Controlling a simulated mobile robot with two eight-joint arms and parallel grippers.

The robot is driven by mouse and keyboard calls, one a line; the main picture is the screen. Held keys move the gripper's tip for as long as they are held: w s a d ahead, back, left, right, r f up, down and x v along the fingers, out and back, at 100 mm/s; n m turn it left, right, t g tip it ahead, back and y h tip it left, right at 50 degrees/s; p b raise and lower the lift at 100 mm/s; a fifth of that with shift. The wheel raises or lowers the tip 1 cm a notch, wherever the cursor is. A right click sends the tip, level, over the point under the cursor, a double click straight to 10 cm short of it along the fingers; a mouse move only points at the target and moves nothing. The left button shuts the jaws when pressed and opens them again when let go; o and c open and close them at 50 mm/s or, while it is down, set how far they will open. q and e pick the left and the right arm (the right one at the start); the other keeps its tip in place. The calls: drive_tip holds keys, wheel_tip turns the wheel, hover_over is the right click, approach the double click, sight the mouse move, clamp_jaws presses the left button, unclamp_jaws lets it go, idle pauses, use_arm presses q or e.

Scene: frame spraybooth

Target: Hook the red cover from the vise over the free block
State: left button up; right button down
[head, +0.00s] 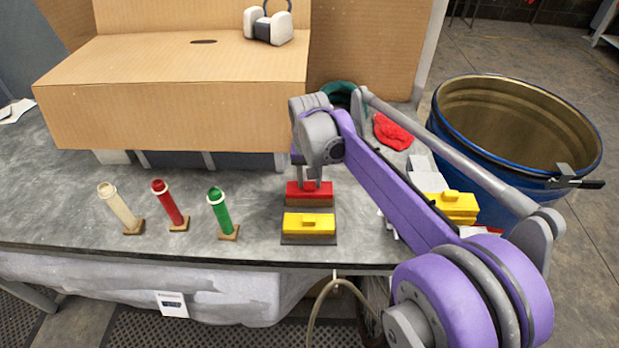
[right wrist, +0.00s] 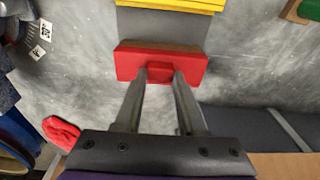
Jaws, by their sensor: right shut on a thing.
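The red cover (head: 300,194) is a red slab with a small raised grip on top. It sits at or just above a brown block (head: 309,203) on a dark base plate, behind a yellow cover (head: 309,224). Whether it is fully seated cannot be told. My right gripper (head: 310,184) points down and is shut on the red cover's grip. In the right wrist view, the fingers (right wrist: 160,73) close on the grip of the red cover (right wrist: 128,66), with a brown strip showing along its far side. I cannot make out a vise clearly. My left gripper is out of view.
Cream (head: 115,206), red (head: 168,204) and green (head: 219,211) tubes stand tilted on small bases to the left. More yellow pieces (head: 452,207) lie right, partly behind my arm. A cardboard box (head: 170,100) stands behind; a blue drum (head: 480,175) stands right. A red cloth (head: 392,131) lies behind.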

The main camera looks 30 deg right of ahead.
sight(309, 192)
drive_tip(key=shift+f, duration=0.25)
drive_tip(key=shift+c, duration=2.1)
unclamp_jaws()
wheel_tip(309, 192, up, 11)
drive_tip(key=s, duration=0.1)
drive_tip(key=shift+a+p, duration=0.35)
drive_tip(key=shift+s+f, duration=0.1)
drive_tip(key=s+a+f+n+t, duration=0.1)
drive_tip(key=s+a+f+n, duration=0.1)
drive_tip(key=s+f, duration=0.3)
drive_tip(key=s+a+f+n+t+p, duration=0.1)
drive_tip(key=s+a+f, duration=0.3)
drive_tip(key=s, duration=0.4)
drive_tip(key=s+a+f+n+t+p, duration=0.1)
drive_tip(key=s+a+f+n+t, duration=0.1)
drive_tip(key=s+f, duration=0.4)
drive_tip(key=shift+s+a+n+y, duration=0.3)
drive_tip(key=shift+s+a+n, duration=0.25)
drive_tip(key=shift+a, duration=0.3)
